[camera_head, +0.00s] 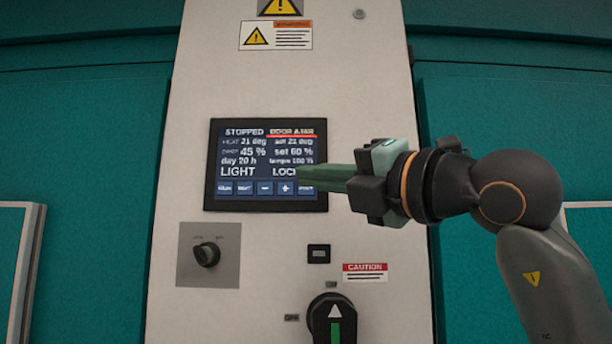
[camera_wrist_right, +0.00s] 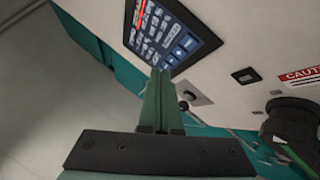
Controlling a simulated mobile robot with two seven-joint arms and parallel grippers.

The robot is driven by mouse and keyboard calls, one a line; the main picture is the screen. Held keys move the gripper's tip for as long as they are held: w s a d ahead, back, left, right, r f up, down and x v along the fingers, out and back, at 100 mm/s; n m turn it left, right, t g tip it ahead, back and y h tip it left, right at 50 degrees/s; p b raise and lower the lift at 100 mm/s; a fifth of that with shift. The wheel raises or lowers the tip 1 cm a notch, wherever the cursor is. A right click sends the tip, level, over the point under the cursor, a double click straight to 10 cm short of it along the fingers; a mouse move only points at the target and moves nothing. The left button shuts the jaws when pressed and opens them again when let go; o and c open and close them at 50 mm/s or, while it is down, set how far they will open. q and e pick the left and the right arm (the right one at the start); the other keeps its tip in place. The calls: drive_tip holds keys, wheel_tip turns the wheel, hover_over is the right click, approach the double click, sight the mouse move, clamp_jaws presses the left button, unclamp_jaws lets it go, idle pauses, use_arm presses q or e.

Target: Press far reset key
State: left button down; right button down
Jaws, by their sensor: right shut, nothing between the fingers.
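A dark touchscreen (camera_head: 266,150) is set in the pale panel; it also shows in the wrist view (camera_wrist_right: 165,32). It reads STOPPED and DOOR AJAR, with a red line under the latter. A row of blue keys (camera_head: 264,188) runs along its bottom edge; their labels are too small to read surely, so I cannot tell which is a reset key. My right gripper (camera_head: 308,172) is shut and empty, its green fingers pointing left over the screen's lower right part. In the wrist view its fingertips (camera_wrist_right: 158,72) overlap the screen's lower edge; contact cannot be told.
Below the screen are a small black square button (camera_head: 319,254), a black knob (camera_head: 206,254) on a grey plate, a CAUTION label (camera_head: 365,272) and a large black rotary switch (camera_head: 332,318). Teal doors (camera_head: 90,180) flank the panel. The space left of the gripper is clear.

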sight(306, 189)
drive_tip(key=shift+w+p, duration=0.8)
drive_tip(key=shift+w, duration=1.3)
idle(0.4)
drive_tip(key=shift+w, duration=0.4)
drive_tip(key=shift+w+p, duration=0.3)
idle(0.5)
idle(0.3)
drive_tip(key=shift+s+b, duration=0.6)
drive_tip(key=shift+s, duration=0.1)
